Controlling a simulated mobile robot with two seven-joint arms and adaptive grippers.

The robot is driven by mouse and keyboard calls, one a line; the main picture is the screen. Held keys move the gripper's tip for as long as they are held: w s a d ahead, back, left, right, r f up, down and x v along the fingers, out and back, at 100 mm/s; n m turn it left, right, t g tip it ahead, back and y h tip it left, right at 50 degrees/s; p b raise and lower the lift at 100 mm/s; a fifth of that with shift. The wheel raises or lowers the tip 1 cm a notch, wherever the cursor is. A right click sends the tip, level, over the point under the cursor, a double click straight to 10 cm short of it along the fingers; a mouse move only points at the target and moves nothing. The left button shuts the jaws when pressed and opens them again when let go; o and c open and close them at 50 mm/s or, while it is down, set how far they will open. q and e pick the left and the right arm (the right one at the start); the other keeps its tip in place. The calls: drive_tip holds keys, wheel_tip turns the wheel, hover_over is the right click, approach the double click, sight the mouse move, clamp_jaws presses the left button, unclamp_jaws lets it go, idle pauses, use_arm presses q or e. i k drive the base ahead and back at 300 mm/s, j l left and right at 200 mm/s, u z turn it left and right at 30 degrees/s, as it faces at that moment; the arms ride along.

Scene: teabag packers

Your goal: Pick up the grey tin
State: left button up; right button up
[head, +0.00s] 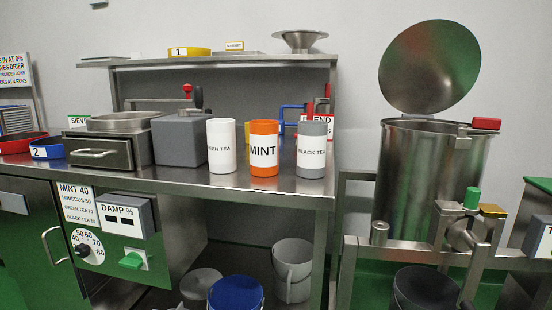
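The grey tin (311,168) stands upright on the steel counter (200,181), near its right end. It has a white band labelled BLACK TEA. An orange tin (264,170) labelled MINT stands just left of it, with a small gap. A white tin (221,164) labelled GREEN TEA stands left of the orange one. Neither of my grippers shows in the head view.
A grey box-shaped machine (181,142) with a red-knobbed lever stands left of the tins. Right of the counter is a large steel drum (419,185) with its lid raised. A shelf (220,61) runs above. Buckets, one blue (236,294), sit below. The counter's front edge before the tins is clear.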

sight(312, 136)
drive_tip(key=k+j+z, duration=0.1)
drive_tip(key=j, duration=0.25)
drive_tip(key=k+j+z, duration=0.1)
drive_tip(key=j, duration=0.25)
drive_tip(key=k+j+z, duration=0.1)
drive_tip(key=j, duration=0.25)
drive_tip(key=k+j+z, duration=0.1)
drive_tip(key=j, duration=0.25)
drive_tip(key=k+j+z, duration=0.1)
drive_tip(key=k+j, duration=0.15)
